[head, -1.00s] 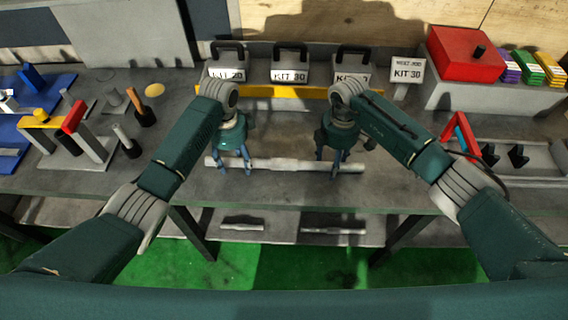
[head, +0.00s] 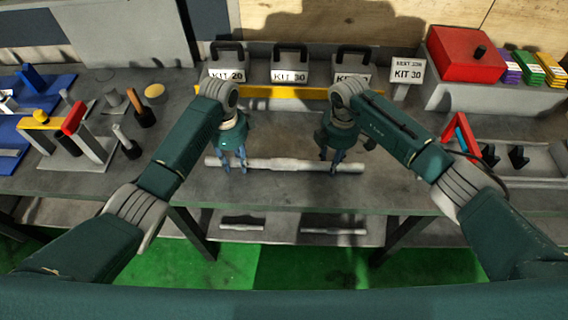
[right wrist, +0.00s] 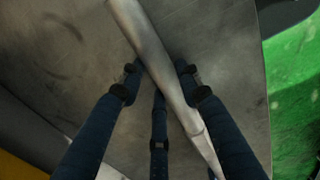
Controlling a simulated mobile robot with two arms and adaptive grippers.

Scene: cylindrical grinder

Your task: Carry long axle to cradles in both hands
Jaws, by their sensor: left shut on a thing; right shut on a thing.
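The long axle (head: 285,164) is a pale grey stepped metal bar lying level across the front of the grey bench in the head view. My left gripper (head: 234,167) is shut on it near its left end. My right gripper (head: 334,166) is shut on it nearer its right end. In the right wrist view the axle (right wrist: 155,50) runs diagonally between the fingers of my right gripper (right wrist: 160,78). Whether the axle is clear of the bench top is hard to tell. Two dark V-shaped supports (head: 504,155), apparently the cradles, stand at the right of the bench.
Several KIT-labelled holders (head: 290,72) stand behind a yellow bar (head: 270,92). A red box (head: 466,53) is at the back right. A red and blue stand (head: 461,133) is left of the V supports. Shorter shafts (head: 334,231) lie on the lower shelf.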

